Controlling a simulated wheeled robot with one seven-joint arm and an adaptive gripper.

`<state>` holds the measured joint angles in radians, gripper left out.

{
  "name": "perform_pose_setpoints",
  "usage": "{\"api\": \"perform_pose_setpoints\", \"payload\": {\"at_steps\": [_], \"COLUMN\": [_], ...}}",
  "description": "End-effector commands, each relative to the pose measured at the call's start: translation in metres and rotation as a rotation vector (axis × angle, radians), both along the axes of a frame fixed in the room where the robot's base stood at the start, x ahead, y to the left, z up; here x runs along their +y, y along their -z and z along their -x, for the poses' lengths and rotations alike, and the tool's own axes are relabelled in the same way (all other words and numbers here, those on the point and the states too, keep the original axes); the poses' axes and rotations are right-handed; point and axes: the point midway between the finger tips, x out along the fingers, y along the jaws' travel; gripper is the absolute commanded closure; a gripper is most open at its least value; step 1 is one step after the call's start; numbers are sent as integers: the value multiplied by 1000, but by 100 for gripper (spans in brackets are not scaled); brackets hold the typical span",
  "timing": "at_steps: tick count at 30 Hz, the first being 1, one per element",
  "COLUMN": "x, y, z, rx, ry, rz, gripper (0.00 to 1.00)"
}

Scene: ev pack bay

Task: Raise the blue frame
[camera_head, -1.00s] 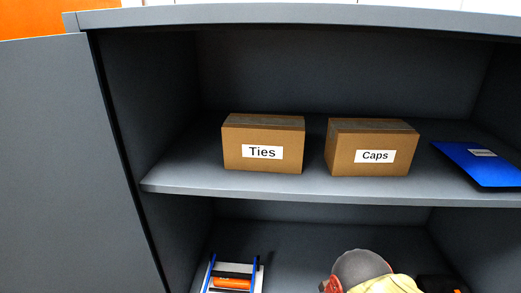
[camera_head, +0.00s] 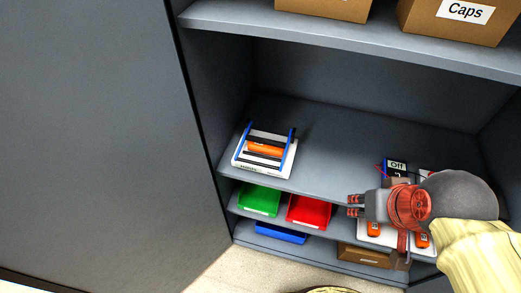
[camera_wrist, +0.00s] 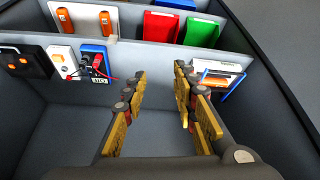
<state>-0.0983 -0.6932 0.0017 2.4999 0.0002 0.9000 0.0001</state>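The blue frame (camera_head: 291,147) has two upright blue rails on a white base, with black and orange bars between them. It sits on the left part of the middle shelf (camera_head: 335,145). My gripper (camera_head: 355,205) is in front of the cabinet, to the right of and lower in the picture than the frame. In the wrist view my gripper (camera_wrist: 160,72) has its fingers apart, with nothing between them.
Below are a green bin (camera_head: 258,198), a red bin (camera_head: 308,210) and a blue bin (camera_head: 281,233). A Caps box (camera_head: 455,22) is above. A grey door (camera_head: 90,130) stands left. The shelf's middle is clear.

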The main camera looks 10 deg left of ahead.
Motion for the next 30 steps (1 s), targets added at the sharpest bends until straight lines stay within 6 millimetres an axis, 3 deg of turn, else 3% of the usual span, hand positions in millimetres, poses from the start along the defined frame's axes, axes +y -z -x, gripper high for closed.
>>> {"api": "perform_pose_setpoints", "payload": {"at_steps": [6, 12, 30], "x": [48, 82, 148], "y": [34, 65, 170], "z": [-6, -13, -35], "rx": [200, 354, 633], "ry": [-175, -351, -743], "rz": [45, 169, 804], "gripper": [71, 71, 71]}}
